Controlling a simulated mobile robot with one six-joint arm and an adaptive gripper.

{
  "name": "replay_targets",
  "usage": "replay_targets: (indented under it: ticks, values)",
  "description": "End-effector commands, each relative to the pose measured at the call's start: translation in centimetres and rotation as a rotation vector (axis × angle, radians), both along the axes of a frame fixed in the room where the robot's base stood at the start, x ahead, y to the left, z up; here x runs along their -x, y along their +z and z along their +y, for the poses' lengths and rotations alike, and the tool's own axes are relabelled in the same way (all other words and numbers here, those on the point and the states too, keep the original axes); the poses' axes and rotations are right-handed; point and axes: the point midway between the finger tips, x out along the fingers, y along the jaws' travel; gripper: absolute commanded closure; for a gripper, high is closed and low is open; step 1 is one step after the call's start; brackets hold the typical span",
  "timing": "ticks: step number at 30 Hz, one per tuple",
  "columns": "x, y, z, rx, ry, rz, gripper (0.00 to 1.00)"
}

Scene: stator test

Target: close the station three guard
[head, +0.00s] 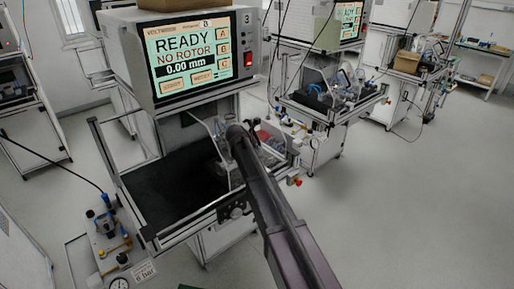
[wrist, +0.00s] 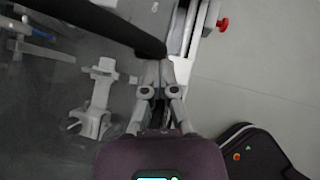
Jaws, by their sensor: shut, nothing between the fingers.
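Station three (head: 140,75) stands at the left centre in the head view, with a 3 beside its screen (head: 195,50), which reads READY, NO ROTOR, 0.00 mm. Its black work bay (head: 175,190) is open to view, edged by metal rails. Clear guard parts at the bay's right are partly hidden by my arm; I cannot tell the guard's exact position. My gripper (wrist: 162,70) is shut and empty in the wrist view. A thick dark bar (wrist: 105,22) ends close to its fingertips; I cannot tell whether they touch. A grey fixture (wrist: 98,95) lies left of the fingers.
A metal rail (wrist: 190,30) and red knob (wrist: 222,24) are just right of the fingers. A pneumatic unit (head: 108,232) stands at the bay's front left. Another station (head: 330,90) stands behind to the right. The floor (head: 400,200) at the right is clear.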

Motion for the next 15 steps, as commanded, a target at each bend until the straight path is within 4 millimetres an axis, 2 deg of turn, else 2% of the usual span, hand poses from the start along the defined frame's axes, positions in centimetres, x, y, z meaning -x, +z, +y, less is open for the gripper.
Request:
replay_targets:
  ticks: [1,5,14,15]
  values:
    - [-0.4,0.2,-0.3,0.01,0.0,-0.009,1.0]
    - [0.0,0.2,0.1,0.009,0.0,-0.007,1.0]
    - [2.4,0.1,2.5,0.001,-0.001,-0.002,1.0]
    - [2.6,0.9,2.7,0.001,-0.001,-0.002,1.0]
